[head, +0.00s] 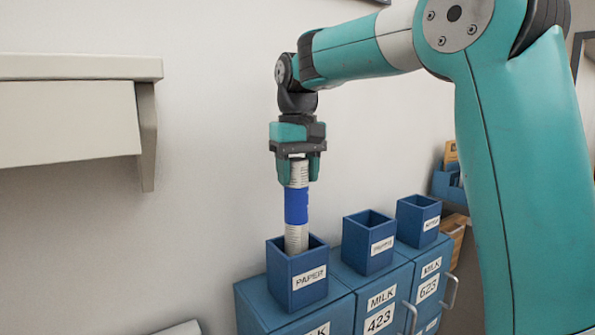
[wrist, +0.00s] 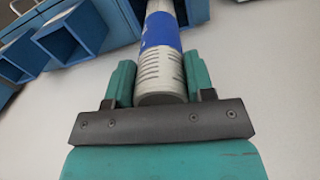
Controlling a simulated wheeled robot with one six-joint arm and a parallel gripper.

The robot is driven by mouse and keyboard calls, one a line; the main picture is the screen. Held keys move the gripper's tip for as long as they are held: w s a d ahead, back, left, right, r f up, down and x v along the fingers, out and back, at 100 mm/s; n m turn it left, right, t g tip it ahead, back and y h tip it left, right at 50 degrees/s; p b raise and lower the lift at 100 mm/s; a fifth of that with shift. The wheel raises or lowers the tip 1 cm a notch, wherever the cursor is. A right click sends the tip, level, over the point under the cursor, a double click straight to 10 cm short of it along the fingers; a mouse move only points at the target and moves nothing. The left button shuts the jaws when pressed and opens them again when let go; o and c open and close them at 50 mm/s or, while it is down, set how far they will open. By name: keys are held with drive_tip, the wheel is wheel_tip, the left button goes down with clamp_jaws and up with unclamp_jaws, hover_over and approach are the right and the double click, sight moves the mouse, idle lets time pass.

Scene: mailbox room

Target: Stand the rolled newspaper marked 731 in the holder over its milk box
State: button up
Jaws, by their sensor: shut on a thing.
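A rolled newspaper (head: 297,206), pale with printed lines and a blue band, stands upright in the head view. My gripper (head: 298,172) is shut on its upper end, pointing down. The paper's lower end is inside the opening of the nearest blue holder (head: 297,283), labelled PAPER; whether it touches the bottom is hidden. This holder sits on a blue milk box (head: 318,326) whose number is out of the picture. In the wrist view the newspaper (wrist: 162,67) lies between the fingers of my gripper (wrist: 160,82). No number shows on the paper.
To the right stand two more blue holders, the middle one (head: 368,243) over milk box 423 (head: 382,306) and the far one (head: 418,220) over milk box 623 (head: 431,283). Both look empty. A pale shelf (head: 75,68) juts from the wall at upper left.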

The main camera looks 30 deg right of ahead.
drive_tip(key=o, duration=1.3)
wheel_tip(320, 180, up, 10)
drive_tip(key=p, duration=0.9)
drive_tip(key=shift+f, duration=0.2)
wheel_tip(320, 180, up, 8)
drive_tip(key=shift+f, duration=0.1)
drive_tip(key=shift+f, duration=0.1)
